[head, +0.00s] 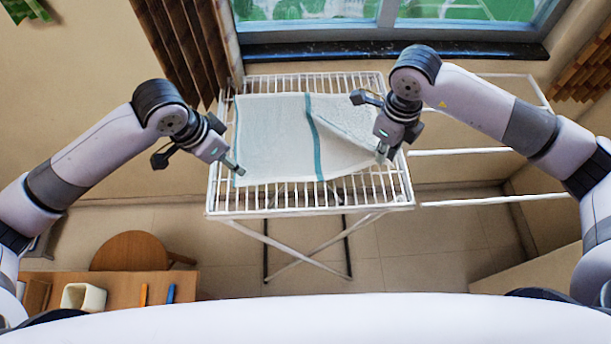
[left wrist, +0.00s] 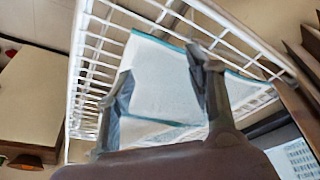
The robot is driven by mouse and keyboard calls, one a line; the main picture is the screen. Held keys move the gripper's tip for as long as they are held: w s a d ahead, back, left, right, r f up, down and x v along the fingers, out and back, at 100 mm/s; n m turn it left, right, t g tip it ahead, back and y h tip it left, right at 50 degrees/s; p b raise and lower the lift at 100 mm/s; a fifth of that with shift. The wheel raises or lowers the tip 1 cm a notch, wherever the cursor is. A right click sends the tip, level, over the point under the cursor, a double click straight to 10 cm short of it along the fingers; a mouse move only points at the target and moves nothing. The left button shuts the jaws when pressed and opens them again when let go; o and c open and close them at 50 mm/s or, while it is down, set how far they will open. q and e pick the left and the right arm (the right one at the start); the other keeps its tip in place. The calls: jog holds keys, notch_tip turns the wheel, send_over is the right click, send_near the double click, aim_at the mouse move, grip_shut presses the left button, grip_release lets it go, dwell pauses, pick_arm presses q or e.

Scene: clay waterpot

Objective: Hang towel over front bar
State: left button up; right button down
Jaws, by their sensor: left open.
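A white towel (head: 270,135) with teal stripes lies spread over the slatted top of the white drying rack. It also shows in the left wrist view (left wrist: 160,85). The rack's front bar (head: 310,211) runs along its near edge and is bare. My left gripper (head: 238,171) is at the towel's near left corner. In the left wrist view its fingers (left wrist: 160,100) are apart, with the towel showing between them. My right gripper (head: 381,155) is at the towel's right edge, where the cloth is creased and drawn up to the fingertips; it appears shut on the towel there.
The rack's side wing (head: 465,152) extends to the right with open bars. A window (head: 390,20) is behind the rack. A round wooden stool (head: 133,250) and a wooden table (head: 120,285) with a white container (head: 84,297) are at the lower left.

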aim_at(245, 179)
pick_arm(q)
jog(key=shift+c, duration=0.9)
jog(key=shift+d+r, duration=0.45)
jog(key=shift+r, duration=0.05)
jog(key=shift+s+d+r+n+g+y, duration=0.7)
jog(key=shift+r+g+y, duration=0.5)
jog(key=shift+r, duration=0.7)
jog(key=f, duration=0.9)
jog(key=shift+w+d+f, duration=0.1)
jog(key=shift+w, duration=0.1)
jog(key=shift+f, duration=0.1)
jog(key=shift+c, duration=0.2)
grip_shut()
jog(key=shift+r, duration=2.55)
